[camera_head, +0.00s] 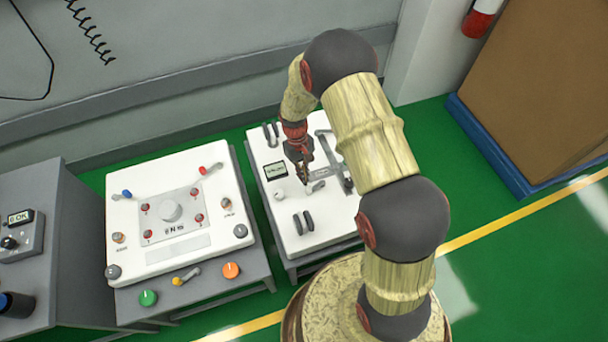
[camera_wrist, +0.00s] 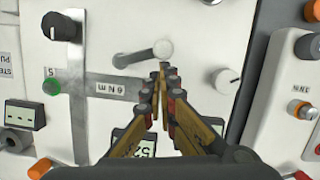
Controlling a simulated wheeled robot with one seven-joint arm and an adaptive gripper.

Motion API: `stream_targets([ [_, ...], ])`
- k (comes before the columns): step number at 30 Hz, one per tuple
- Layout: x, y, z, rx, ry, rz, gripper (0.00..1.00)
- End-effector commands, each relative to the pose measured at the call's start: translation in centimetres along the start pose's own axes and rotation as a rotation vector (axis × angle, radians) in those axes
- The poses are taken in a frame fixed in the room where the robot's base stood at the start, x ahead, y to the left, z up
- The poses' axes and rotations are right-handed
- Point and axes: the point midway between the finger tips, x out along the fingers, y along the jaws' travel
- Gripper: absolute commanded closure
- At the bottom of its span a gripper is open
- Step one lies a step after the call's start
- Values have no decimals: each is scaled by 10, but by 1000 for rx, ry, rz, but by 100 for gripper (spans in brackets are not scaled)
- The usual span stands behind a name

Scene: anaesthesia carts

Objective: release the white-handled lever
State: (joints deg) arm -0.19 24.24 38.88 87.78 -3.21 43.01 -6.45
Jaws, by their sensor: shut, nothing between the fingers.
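The white-handled lever (camera_wrist: 135,58) shows in the wrist view as a grey arm with a round pale knob at its right end. In the head view it is a small lever (camera_head: 318,187) on the top of the right-hand white panel. My gripper (camera_wrist: 163,68) is shut and empty. Its fingertips sit just below the pale knob in the wrist view; I cannot tell whether they touch it. In the head view my gripper (camera_head: 305,180) points down over the panel, just left of the lever.
The white panel (camera_head: 335,228) also carries a small display (camera_head: 275,171), dark paired handles (camera_head: 304,222) and a grey rail (camera_head: 332,160). A second cart with a white panel (camera_head: 140,190), knobs and coloured buttons stands to the left. Green floor is free at the right.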

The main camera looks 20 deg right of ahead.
Motion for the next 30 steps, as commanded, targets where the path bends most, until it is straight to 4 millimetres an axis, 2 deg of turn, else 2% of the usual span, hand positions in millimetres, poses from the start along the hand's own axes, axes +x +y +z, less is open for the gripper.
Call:
stream_targets([
  [17,1,-4,11,-151,-3,37,100],
  [30,6,-7,37,-525,-4,130,100],
])
